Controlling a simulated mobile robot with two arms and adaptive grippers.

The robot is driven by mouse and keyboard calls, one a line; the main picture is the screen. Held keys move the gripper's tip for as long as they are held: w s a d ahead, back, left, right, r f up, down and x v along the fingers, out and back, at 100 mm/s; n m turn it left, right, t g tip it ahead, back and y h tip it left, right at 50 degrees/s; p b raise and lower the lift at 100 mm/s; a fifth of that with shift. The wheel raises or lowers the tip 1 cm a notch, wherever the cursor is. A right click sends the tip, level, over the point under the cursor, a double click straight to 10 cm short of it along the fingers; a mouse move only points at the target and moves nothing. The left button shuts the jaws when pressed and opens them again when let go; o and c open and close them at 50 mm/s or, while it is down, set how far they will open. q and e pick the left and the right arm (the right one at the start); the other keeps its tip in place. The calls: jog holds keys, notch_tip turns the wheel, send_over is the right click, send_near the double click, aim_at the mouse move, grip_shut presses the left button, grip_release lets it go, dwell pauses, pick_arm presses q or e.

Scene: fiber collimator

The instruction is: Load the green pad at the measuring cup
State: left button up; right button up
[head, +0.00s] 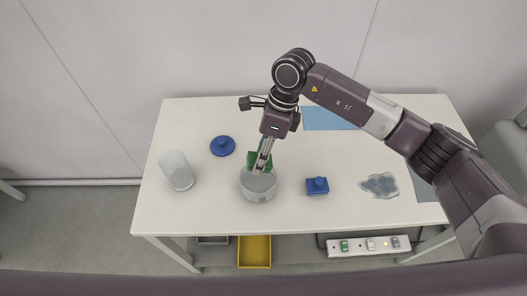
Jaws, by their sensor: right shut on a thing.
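My right gripper (262,167) reaches down from above near the middle of the table, with its fingers shut. A green pad (254,155) shows at its fingers, partly hidden by them, and I take it to be what they hold. Directly below is a round, grey, see-through container (258,189), which looks like the measuring cup. The pad is at or just above its far rim; I cannot tell whether they touch. My left gripper is not in view.
A clear glass cylinder (175,165) stands at the left. A blue round knobbed piece (222,147), a blue square knobbed piece (317,186) and a clear irregular piece (379,185) lie on the white table (215,215). Blue mats lie at back and right. A yellow bin (254,250) and a power strip (369,246) are below.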

notch_tip(320, 180, down, 4)
jog(key=shift+a+r+b, duration=0.1)
jog(key=shift+r+b, duration=0.1)
jog(key=shift+b, duration=0.5)
notch_tip(320, 180, down, 4)
jog(key=b, duration=0.4)
jog(key=shift+f, duration=0.25)
jog(key=shift+f+b, duration=1.05)
jog(key=shift+b, duration=0.2)
jog(key=shift+r+p, duration=1.65)
jog(key=shift+r, duration=2)
jog(key=shift+r+p, duration=0.45)
jog(key=shift+r, duration=0.75)
jog(key=shift+c, duration=0.3)
jog(key=shift+r+p, duration=0.6)
jog(key=shift+r, duration=1.4)
